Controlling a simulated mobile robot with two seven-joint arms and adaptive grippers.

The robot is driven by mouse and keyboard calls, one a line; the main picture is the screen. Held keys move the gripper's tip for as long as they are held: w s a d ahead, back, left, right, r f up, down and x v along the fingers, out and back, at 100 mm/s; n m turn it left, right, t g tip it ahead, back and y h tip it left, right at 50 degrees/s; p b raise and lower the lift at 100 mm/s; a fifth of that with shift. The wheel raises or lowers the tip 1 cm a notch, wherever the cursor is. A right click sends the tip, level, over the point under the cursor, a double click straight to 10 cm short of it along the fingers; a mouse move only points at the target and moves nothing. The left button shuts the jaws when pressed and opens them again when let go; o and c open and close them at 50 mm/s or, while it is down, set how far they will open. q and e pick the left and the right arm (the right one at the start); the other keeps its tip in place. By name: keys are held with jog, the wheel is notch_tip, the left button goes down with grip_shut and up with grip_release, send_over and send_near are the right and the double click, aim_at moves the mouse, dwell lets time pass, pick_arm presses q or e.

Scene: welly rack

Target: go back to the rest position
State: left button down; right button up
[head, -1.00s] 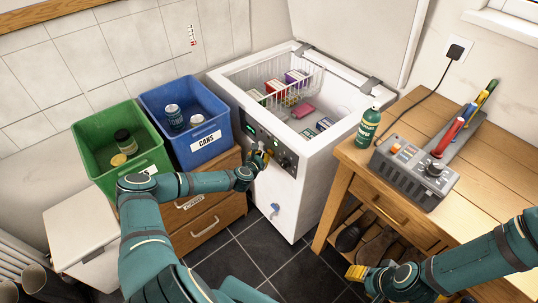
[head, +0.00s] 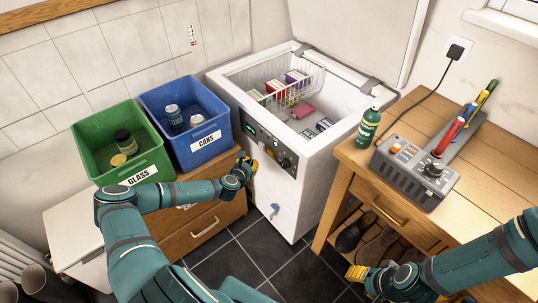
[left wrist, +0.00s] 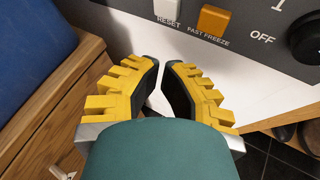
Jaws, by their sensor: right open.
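My left gripper (head: 248,164) is just in front of the white chest freezer (head: 305,197), below its dark control panel (head: 262,146). In the left wrist view its yellow-backed fingers (left wrist: 162,66) are close together with a narrow gap and nothing between them. The fingertips are below a white RESET button (left wrist: 167,9) and an orange FAST FREEZE button (left wrist: 214,19), and look apart from them. My right gripper (head: 356,274) is open at the lower right, in front of the wooden bench (head: 420,215), and holds nothing visible.
A green GLASS bin (head: 90,170) and a blue CANS bin (head: 205,152) stand on wooden drawers (head: 212,222) left of the freezer. Dark floor tiles (head: 270,262) are clear between.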

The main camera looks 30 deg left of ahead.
pick_arm(q)
jog(key=shift+s+a, duration=0.2)
jog(key=shift+s, duration=0.35)
